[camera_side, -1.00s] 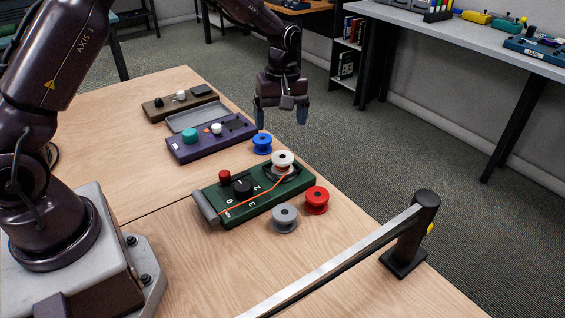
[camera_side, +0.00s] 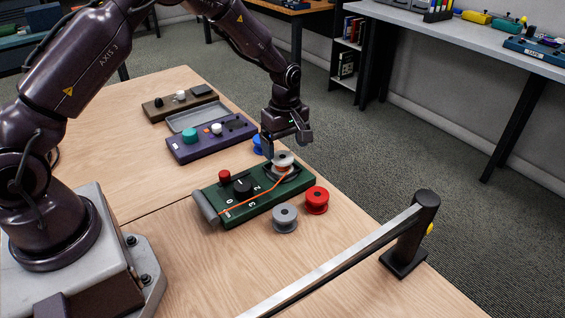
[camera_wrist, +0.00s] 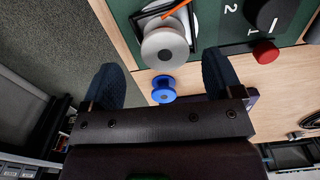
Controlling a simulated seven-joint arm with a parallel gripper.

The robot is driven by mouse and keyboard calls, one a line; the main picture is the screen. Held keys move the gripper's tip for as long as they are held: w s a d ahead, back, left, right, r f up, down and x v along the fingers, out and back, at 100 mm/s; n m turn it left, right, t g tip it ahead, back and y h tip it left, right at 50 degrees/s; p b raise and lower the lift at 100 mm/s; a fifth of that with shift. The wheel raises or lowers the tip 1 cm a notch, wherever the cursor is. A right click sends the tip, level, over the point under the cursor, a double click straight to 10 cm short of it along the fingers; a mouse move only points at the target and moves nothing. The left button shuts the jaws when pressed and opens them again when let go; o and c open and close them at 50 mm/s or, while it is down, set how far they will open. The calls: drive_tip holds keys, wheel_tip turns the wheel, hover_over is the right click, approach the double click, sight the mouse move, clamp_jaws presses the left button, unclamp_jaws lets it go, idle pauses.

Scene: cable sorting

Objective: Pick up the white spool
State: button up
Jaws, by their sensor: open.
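The white spool (camera_side: 283,159) sits upright at the far end of the green box (camera_side: 240,211), with an orange cable running from it across the box top. In the wrist view the white spool (camera_wrist: 165,47) lies just ahead of the fingertips, roughly centred between them. My gripper (camera_side: 285,150) is open and empty, just above and behind the white spool in the side view; its dark blue fingers also show in the wrist view (camera_wrist: 165,78). The fingers partly hide the blue spool in the side view.
A blue spool (camera_wrist: 163,89) stands close by on the table. A red spool (camera_side: 316,200) and a grey spool (camera_side: 285,217) stand beside the green box. A purple box (camera_side: 205,148) lies behind. A metal rail (camera_side: 330,262) crosses the table's front right.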

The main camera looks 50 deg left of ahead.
sight(283, 157)
drive_tip(key=f, duration=0.4)
drive_tip(key=shift+s+a, duration=0.1)
drive_tip(key=shift+s, duration=0.15)
drive_tip(key=c, duration=1.1)
drive_tip(key=shift+r, duration=0.1)
drive_tip(key=shift+r, duration=0.55)
drive_tip(key=s+r, duration=0.4)
drive_tip(key=s+d+r, duration=0.1)
drive_tip(key=s+r, duration=0.2)
drive_tip(key=s, duration=0.2)
drive_tip(key=s+r, duration=0.4)
drive_tip(key=s, duration=0.1)
drive_tip(key=shift+d+r, duration=0.35)
drive_tip(key=shift+d, duration=0.05)
